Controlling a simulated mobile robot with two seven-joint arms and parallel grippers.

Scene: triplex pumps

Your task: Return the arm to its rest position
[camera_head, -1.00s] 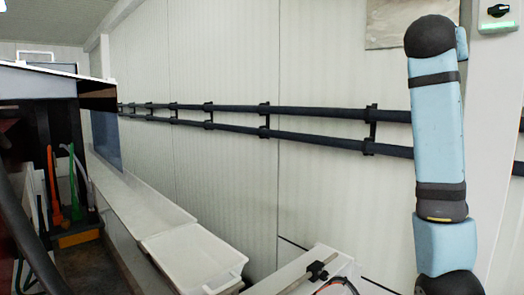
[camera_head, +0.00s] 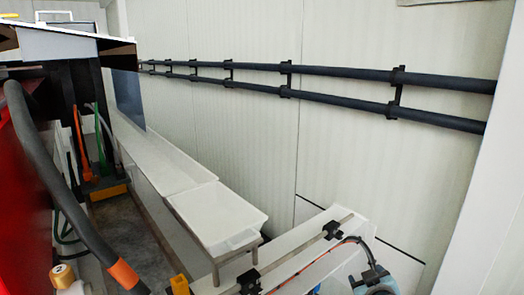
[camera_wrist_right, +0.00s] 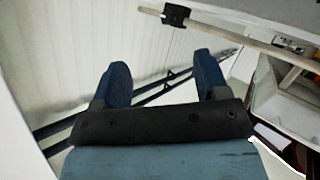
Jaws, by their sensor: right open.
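My right gripper (camera_wrist_right: 160,70) shows in the right wrist view with its two blue fingers spread apart and nothing between them. Its dark palm bar and blue wrist fill the lower middle of that view. It points toward the white panel wall with the dark pipes, apart from them as far as I can see. My left gripper is in neither view.
Two dark pipes (camera_head: 340,72) run along the white wall (camera_head: 350,150). White trays (camera_head: 215,215) stand along it. A white beam with a rail and black clamps (camera_head: 332,230) lies at the lower right. A red machine with a grey hose (camera_head: 55,180) stands close on the left.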

